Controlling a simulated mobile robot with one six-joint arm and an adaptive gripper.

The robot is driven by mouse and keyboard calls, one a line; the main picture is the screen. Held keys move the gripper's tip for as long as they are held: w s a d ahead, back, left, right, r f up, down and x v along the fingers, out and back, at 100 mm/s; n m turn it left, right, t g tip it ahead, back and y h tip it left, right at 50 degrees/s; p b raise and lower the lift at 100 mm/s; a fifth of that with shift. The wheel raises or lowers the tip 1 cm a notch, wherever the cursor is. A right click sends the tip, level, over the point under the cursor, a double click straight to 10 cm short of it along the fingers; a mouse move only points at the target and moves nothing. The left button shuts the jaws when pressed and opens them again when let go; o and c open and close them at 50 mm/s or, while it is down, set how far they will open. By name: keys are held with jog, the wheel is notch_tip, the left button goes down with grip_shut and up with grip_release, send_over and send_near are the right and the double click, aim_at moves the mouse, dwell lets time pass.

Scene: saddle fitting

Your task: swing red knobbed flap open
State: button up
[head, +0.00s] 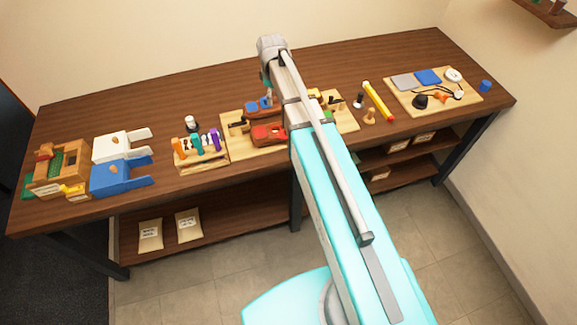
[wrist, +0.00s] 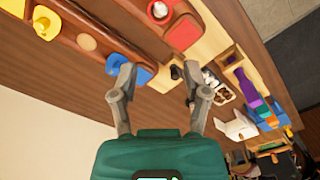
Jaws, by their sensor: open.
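A red piece (wrist: 182,32) with a round metallic knob beside it lies at the top of the wrist view. In the head view a red piece (head: 268,134) sits at the front left of the wooden board (head: 238,149), partly behind my arm. I cannot tell which part of it is a flap or whether it stands open. My gripper (wrist: 158,76) is open and empty. Its fingers are apart over the back edge of the board, beside a blue piece (wrist: 122,64). In the head view the gripper is small and mostly hidden by the arm.
Left of the board stand a tool rack (head: 203,160), a white box (head: 110,151), a blue box (head: 112,181) and a wooden box (head: 70,155). A yellow rod (head: 377,99) and another board (head: 440,106) lie to the right. Bare tabletop shows behind the board.

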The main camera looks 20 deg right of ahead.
jog(key=s+f+m+b, duration=0.9)
jog(key=s+f+b, duration=0.6)
jog(key=s, duration=0.4)
jog(key=shift+s+a+f, duration=0.3)
jog(key=shift+s+f, duration=0.05)
jog(key=shift+f, duration=0.05)
